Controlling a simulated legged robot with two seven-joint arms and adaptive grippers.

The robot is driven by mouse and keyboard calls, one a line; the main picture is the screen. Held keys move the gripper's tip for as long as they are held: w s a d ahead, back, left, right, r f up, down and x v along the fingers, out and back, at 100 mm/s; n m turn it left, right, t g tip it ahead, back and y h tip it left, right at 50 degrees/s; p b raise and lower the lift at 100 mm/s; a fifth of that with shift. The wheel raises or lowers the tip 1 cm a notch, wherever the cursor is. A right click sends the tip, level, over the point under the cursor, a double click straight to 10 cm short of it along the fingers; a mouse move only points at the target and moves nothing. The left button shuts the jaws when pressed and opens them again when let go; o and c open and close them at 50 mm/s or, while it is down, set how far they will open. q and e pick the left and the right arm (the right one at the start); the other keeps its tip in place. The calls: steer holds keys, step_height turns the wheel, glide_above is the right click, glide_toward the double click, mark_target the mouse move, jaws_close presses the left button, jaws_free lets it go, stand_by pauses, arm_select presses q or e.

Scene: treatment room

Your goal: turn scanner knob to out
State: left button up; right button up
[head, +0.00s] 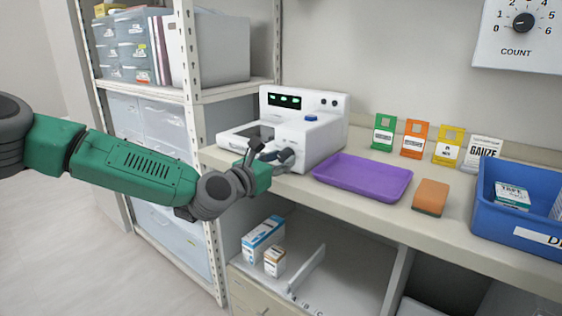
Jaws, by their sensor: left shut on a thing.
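The scanner (328,140) is a white machine on the counter with a dark display of green marks, a blue button on top and a flat bed at its left. My left arm comes in from the left, and its gripper (284,157) is at the scanner's front face. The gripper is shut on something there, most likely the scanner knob. The knob is hidden behind the fingers, so its setting cannot be read. My right gripper is not in view.
A purple tray (362,179), an orange sponge (430,197) and a blue bin (517,230) stand right of the scanner. Coloured packets (413,139) line the wall. A shelf rack (191,80) rises behind my arm. A COUNT dial (523,22) is on the wall.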

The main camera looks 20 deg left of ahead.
arm_select(q)
steer(key=m, duration=0.3)
steer(key=shift+b, duration=0.35)
steer(key=m, duration=0.2)
steer(key=shift+m, duration=0.4)
steer(key=m, duration=0.3)
steer(key=shift+m, duration=0.3)
steer(key=m, duration=0.3)
steer(key=shift+m, duration=0.3)
steer(key=m+p, duration=0.1)
steer(key=m, duration=0.5)
steer(key=m+p, duration=0.1)
steer(key=m, duration=0.2)
steer(key=shift+f+m, duration=0.15)
steer(key=shift+m, duration=0.25)
steer(key=shift+s+f+m+p, duration=0.15)
steer(key=shift+m+p, duration=0.25)
steer(key=shift+m, duration=1.1)
